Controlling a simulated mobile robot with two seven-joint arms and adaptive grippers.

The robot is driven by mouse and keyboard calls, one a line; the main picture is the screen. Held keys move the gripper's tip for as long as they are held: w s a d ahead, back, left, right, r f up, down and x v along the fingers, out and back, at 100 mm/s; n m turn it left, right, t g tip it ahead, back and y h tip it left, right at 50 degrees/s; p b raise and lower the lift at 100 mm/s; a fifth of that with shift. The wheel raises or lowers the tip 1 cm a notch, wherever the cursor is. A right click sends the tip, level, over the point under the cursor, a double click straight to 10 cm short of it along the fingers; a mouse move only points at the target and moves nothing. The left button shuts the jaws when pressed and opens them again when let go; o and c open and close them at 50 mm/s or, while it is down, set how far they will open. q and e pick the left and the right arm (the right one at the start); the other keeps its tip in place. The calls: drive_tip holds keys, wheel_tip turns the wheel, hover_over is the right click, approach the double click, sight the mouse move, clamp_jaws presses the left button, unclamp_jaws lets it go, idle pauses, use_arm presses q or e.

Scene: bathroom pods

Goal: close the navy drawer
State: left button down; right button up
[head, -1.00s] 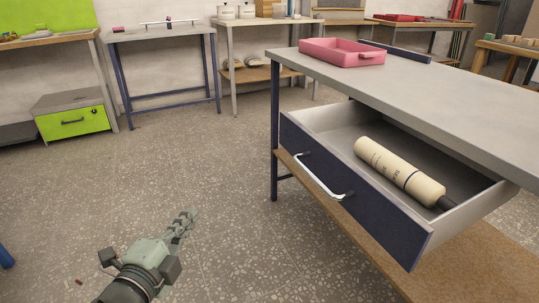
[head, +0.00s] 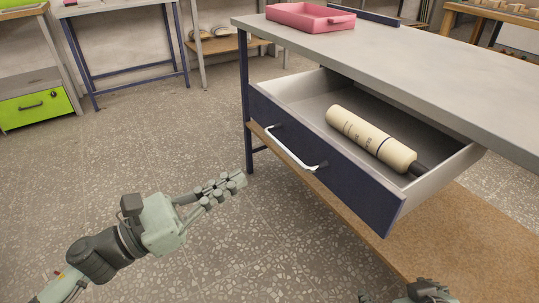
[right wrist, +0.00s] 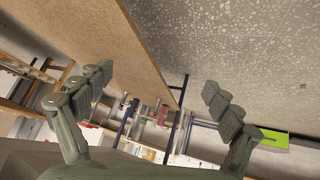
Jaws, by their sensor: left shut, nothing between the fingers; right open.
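The navy drawer (head: 335,176) stands pulled out from under the grey worktop, with a white bar handle (head: 290,150) on its front. A cream cylinder with a dark end (head: 370,138) lies inside it. My left gripper (head: 236,184) is shut and empty, to the left of the drawer front and apart from it. My right gripper shows only in part at the bottom edge of the head view (head: 430,290), below the drawer. In the right wrist view its fingers (right wrist: 160,90) are spread wide with nothing between them.
A pink tray (head: 310,18) sits on the grey worktop (head: 420,70). A wooden lower shelf (head: 470,240) runs beneath the drawer and also shows in the right wrist view (right wrist: 85,35). A green drawer unit (head: 38,108) stands far left. The speckled floor before the drawer is clear.

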sight(285, 152)
use_arm(q)
drive_tip(key=p+x, duration=0.1)
drive_tip(key=x, duration=0.5)
drive_tip(key=shift+p, duration=0.3)
drive_tip(key=shift+w+d+r, duration=0.2)
drive_tip(key=shift+w+d, duration=0.1)
drive_tip(key=shift+d, duration=0.1)
drive_tip(key=shift+w+d, duration=0.3)
drive_tip(key=shift+d, duration=0.1)
use_arm(e)
drive_tip(key=s+d+f+m+g+h, duration=0.1)
drive_tip(key=s+d+f+g, duration=0.3)
drive_tip(key=s+d, duration=0.2)
drive_tip(key=shift+s+f+g+h, duration=0.15)
drive_tip(key=shift+s+g+h, duration=0.2)
drive_tip(key=shift+s, duration=0.25)
use_arm(q)
drive_tip(key=shift+p, duration=0.3)
